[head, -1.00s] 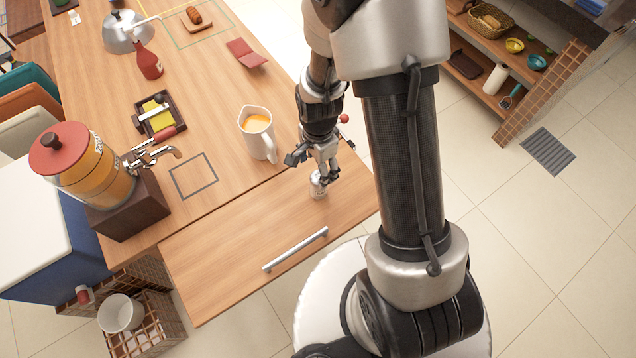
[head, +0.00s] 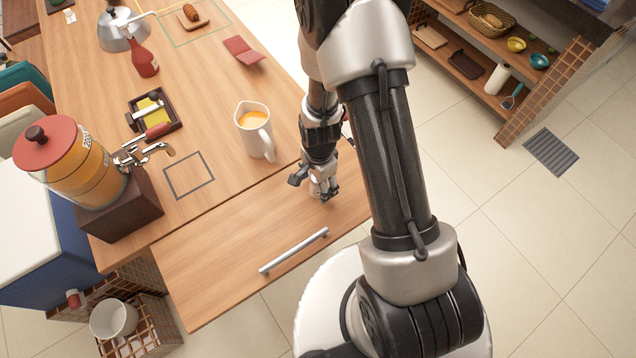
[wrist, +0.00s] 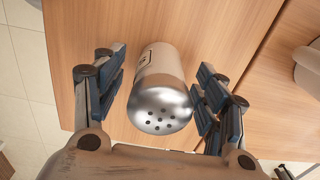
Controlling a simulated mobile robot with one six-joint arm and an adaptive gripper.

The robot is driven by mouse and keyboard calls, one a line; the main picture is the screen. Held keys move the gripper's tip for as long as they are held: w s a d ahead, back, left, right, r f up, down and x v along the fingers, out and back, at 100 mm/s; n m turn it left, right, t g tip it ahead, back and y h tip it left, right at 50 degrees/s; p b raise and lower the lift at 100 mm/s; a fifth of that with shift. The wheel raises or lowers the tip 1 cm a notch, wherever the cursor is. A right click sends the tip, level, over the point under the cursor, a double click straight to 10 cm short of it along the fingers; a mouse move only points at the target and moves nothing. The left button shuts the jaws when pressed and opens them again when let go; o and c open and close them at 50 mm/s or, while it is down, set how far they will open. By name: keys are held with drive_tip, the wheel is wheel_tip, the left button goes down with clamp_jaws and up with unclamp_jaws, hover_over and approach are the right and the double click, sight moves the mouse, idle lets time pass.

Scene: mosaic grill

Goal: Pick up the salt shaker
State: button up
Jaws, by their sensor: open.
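There the gripper and wrist hide most or all of the shaker.
A white pitcher of orange liquid (head: 256,140) stands just left of my gripper. A metal bar handle (head: 294,251) lies in front. The wood between the handle and dispenser is clear.

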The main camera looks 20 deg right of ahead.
drive_tip(key=shift+c, duration=0.2)
drive_tip(key=c, duration=1.2)
drive_tip(key=shift+r, duration=0.1)
wheel_tip(320, 180, up, 20)
drive_tip(key=p, duration=0.6)
